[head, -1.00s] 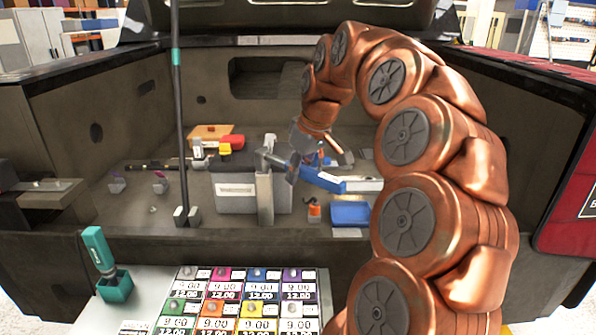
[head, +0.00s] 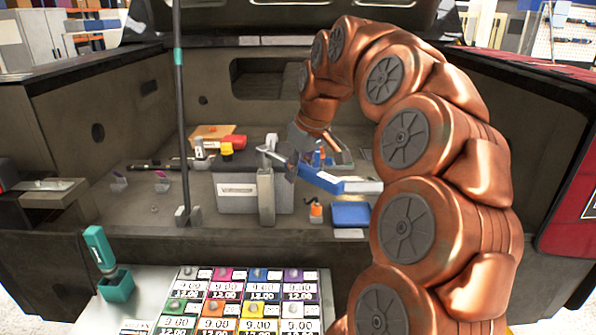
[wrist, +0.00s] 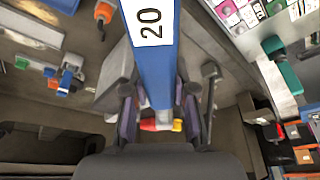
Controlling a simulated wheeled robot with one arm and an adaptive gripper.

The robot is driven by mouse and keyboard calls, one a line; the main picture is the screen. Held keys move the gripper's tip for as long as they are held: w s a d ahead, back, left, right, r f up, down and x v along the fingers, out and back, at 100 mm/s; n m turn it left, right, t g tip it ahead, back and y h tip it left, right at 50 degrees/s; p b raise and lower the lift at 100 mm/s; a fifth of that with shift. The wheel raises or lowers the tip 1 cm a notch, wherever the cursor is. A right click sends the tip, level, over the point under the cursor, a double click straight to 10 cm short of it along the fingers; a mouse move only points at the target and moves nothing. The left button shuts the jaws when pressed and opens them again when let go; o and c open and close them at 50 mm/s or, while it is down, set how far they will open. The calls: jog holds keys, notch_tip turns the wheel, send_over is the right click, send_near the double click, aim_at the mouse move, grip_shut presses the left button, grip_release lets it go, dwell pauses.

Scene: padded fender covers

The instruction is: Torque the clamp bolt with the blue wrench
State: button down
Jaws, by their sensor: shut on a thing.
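The blue wrench has a blue handle (head: 326,181) with a white label, seen tilted in the head view. In the wrist view the handle (wrist: 150,65) runs up the picture and its label reads "20". My gripper (head: 292,163) is shut on the wrench; in the wrist view its dark fingers (wrist: 158,105) stand on both sides of it. A thin silvery part (head: 277,153) reaches left from my gripper towards the top of a grey upright clamp post (head: 266,196). The bolt is too small to make out, and I cannot tell whether the wrench touches it.
A grey box (head: 235,190) stands behind the post. A thin dark pole (head: 178,100) rises to the left. A blue box (head: 350,214) and a small orange item (head: 316,209) lie to the right. A teal tool in a holder (head: 115,285) and coloured labelled bins (head: 248,295) are in front.

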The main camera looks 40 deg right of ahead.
jog(key=shift+r+p, duration=0.5)
jog(key=shift+r, duration=0.7)
jog(key=shift+r+p, duration=1.35)
jog(key=shift+r, duration=1.15)
